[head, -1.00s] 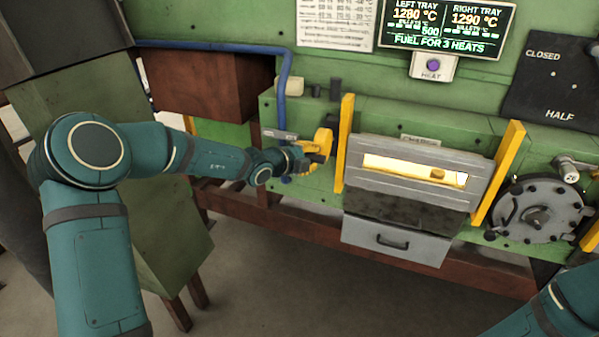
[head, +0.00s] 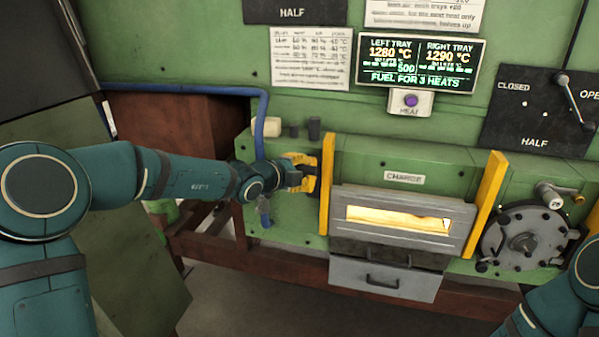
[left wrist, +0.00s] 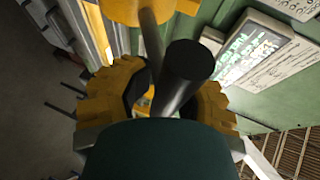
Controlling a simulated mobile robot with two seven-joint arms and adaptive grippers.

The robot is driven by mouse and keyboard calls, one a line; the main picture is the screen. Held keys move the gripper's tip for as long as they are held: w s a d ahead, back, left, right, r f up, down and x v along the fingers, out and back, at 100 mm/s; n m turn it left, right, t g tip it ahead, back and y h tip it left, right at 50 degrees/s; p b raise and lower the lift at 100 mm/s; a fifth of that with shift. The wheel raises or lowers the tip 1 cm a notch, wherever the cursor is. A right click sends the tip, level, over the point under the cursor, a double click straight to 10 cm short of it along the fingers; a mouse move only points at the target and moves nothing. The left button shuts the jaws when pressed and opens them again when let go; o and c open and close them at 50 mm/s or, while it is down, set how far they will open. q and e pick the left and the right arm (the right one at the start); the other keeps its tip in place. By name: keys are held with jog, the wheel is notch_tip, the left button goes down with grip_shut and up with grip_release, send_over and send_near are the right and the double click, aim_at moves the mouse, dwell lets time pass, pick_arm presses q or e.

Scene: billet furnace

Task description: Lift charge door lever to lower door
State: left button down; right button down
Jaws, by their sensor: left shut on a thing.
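The charge door (head: 400,235) is a grey plate with a glowing slot, between two yellow posts under the "CHARGE" sign. A dark sill shows below its lower edge. My left gripper (head: 303,172), with yellow jaws, is at the left of the left post. In the left wrist view, the jaws (left wrist: 160,98) are closed around the charge door lever, whose dark round handle (left wrist: 187,68) points toward the camera. In the head view the lever is mostly hidden by the gripper. My right gripper is out of view; only part of the right arm shows at bottom right.
A grey drawer (head: 385,282) sits below the door. A round bolted hatch (head: 524,238) is to the right. A blue pipe (head: 262,125) runs close behind my left gripper. A display (head: 419,63) and heat button (head: 410,101) are above.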

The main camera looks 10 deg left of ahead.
pick_arm(q)
jog(key=shift+r, duration=0.15)
jog(key=c, duration=0.8)
grip_release()
jog(key=shift+a, duration=0.15)
jog(key=v, duration=1.2)
